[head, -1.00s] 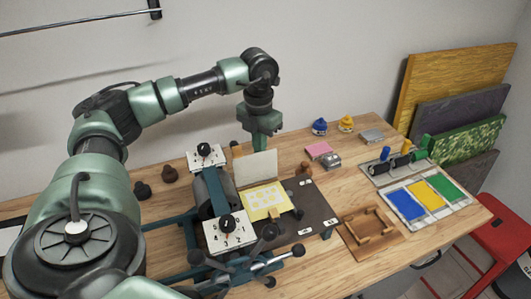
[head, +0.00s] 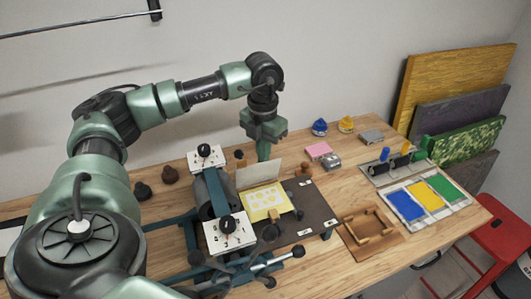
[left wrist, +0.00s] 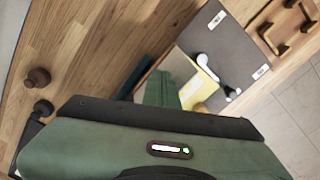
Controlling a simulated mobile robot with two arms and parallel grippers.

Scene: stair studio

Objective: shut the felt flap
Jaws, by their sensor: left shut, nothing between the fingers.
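The felt flap (head: 257,176) is a pale cream panel. It stands raised and tilted at the back edge of a yellow plate (head: 265,202) with pale round shapes on the press bed. The flap also shows in the left wrist view (left wrist: 179,66), beside the yellow plate (left wrist: 202,88). My left gripper (head: 263,157) is shut and empty, pointing down just behind the flap's top edge. I cannot tell whether its tip touches the flap. In the left wrist view its green fingers (left wrist: 160,90) reach toward the flap. My right gripper is not in view.
The press roller (head: 212,192) with two white dial plates stands left of the flap. The dark press bed (head: 308,208) extends right. A wooden frame (head: 367,232), ink trays (head: 436,193), a pink block (head: 318,150) and jars (head: 320,127) stand farther right.

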